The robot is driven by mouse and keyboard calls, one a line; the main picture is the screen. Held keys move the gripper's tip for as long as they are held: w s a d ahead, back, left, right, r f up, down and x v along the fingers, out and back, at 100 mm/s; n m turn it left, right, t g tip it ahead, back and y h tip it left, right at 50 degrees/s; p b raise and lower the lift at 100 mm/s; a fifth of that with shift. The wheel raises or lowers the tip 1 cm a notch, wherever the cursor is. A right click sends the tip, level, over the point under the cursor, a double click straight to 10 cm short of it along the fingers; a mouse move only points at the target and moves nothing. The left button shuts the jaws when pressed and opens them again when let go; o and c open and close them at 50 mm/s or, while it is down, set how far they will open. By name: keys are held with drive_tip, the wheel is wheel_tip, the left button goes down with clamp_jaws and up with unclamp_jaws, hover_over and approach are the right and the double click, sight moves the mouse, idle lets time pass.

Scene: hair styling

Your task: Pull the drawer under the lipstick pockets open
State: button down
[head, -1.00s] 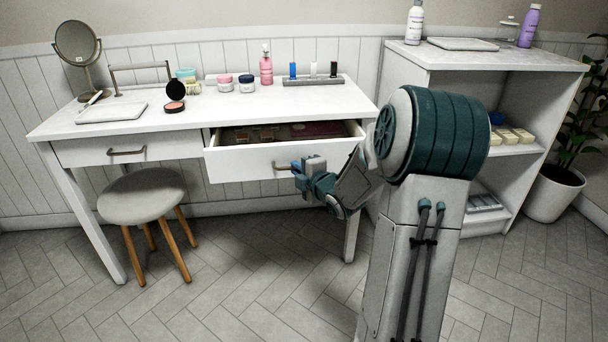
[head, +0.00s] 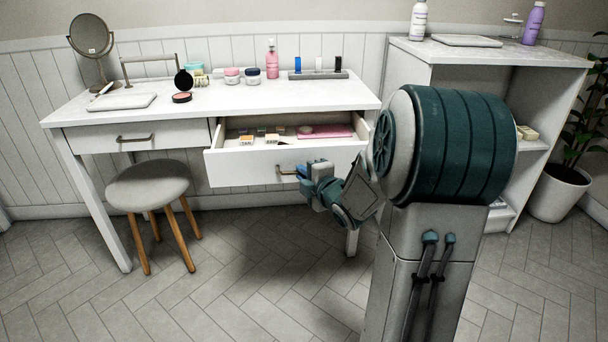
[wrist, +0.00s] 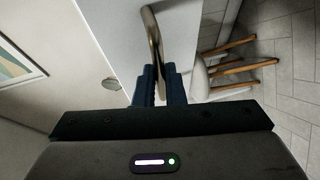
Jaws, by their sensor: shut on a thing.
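The right-hand drawer (head: 240,170) of the white vanity table is pulled well out, below the lipstick pockets (head: 318,75). Its inside shows small boxes and a pink flat item. My gripper (head: 297,172) is at the right part of the drawer's bar handle (head: 284,172), in front of the drawer face. In the wrist view the two dark fingers (wrist: 158,80) are closed on the handle (wrist: 152,35). The fingertips' exact contact is partly hidden in the head view.
A grey stool (head: 149,185) with wooden legs stands left of the open drawer. The left drawer (head: 135,138) is shut. A mirror, compact, jars and a pink bottle (head: 272,60) stand on the tabletop. A white shelf unit (head: 470,62) is at the right. The floor in front is clear.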

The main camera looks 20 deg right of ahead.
drive_tip(key=c, duration=1.5)
unclamp_jaws()
drive_tip(key=shift+d, duration=0.1)
drive_tip(key=shift+s, duration=0.1)
drive_tip(key=b+v, duration=0.2)
drive_tip(key=v, duration=1.1)
drive_tip(key=shift+s, duration=0.3)
drive_tip(key=shift+r, duration=0.1)
